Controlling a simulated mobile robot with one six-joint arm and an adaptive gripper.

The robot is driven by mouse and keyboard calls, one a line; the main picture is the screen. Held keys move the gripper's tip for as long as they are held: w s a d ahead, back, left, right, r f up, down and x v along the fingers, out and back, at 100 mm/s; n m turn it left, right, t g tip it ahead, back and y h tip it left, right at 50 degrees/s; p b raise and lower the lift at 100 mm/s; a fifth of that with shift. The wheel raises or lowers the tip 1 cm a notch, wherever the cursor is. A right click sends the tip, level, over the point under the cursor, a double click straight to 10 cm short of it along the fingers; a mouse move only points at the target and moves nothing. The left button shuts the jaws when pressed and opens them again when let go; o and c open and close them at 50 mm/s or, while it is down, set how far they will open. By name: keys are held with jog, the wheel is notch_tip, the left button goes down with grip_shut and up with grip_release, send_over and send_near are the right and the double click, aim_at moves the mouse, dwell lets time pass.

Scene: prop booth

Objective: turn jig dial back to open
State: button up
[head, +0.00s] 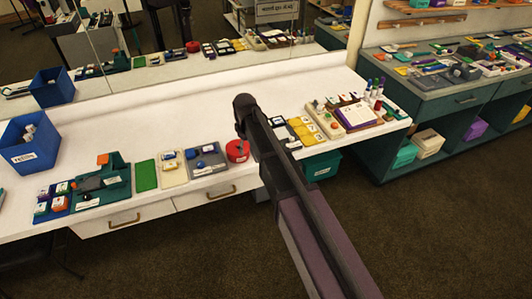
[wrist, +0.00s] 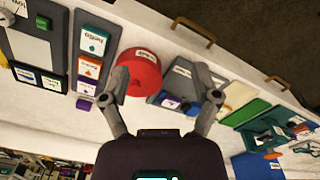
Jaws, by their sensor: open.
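A teal jig (head: 117,182) stands at the left front of the white bench. It has an orange part (head: 103,160) at its back and dark parts on its base. The teal jig also shows tilted at the right of the wrist view (wrist: 258,130). I cannot make out its dial or the dial's setting in either view. My gripper (wrist: 160,98) is open and empty in the wrist view. It is apart from the jig, above the bench near a round red thing (wrist: 138,70). In the head view my arm hides the gripper.
The red thing (head: 237,151), a grey tray (head: 206,160), a cream tray (head: 172,169) and a green mat (head: 146,175) lie in a row right of the jig. The back of the bench is mostly clear.

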jog(key=s+d+m, duration=0.2)
jog(key=d, duration=0.5)
jog(key=shift+s, duration=0.2)
jog(key=shift+f, duration=0.1)
jog(key=s+d+m, duration=0.4)
jog(key=s+d, duration=0.3)
jog(key=d, duration=0.3)
jog(key=s+d+m, duration=0.5)
jog(key=s+d, duration=0.3)
jog(key=d, duration=0.3)
jog(key=shift+s+d, duration=0.25)
